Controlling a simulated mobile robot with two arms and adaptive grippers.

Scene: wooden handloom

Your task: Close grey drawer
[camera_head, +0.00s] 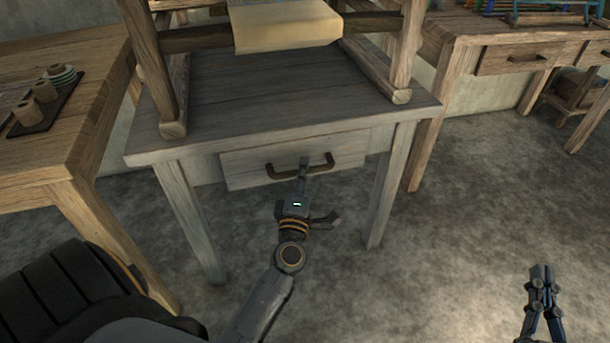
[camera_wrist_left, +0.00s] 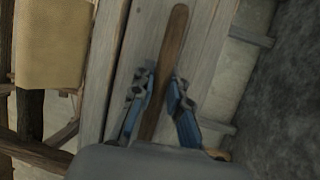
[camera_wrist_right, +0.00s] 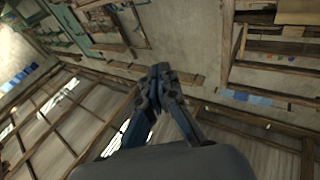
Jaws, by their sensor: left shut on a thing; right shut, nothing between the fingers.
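The grey drawer (camera_head: 240,170) sits in the front of the grey wooden table (camera_head: 230,90). Its front looks to stand slightly proud of the table's apron; the exact gap is hard to tell. The drawer has a dark brown bar handle (camera_head: 274,173). My left gripper (camera_head: 304,165) is shut on the handle near its middle. In the left wrist view, the handle (camera_wrist_left: 177,35) runs between the two fingers (camera_wrist_left: 162,84), with the drawer front behind it. My right gripper (camera_head: 541,270) is shut and empty, low at the right, away from the drawer.
A wooden loom frame with a beige cloth roll (camera_head: 286,25) stands on the grey table. A wooden table (camera_head: 60,150) with a dark tray of spools (camera_head: 42,108) is at the left. Another wooden table (camera_head: 460,50) with drawers is at the right. The floor at front right is clear.

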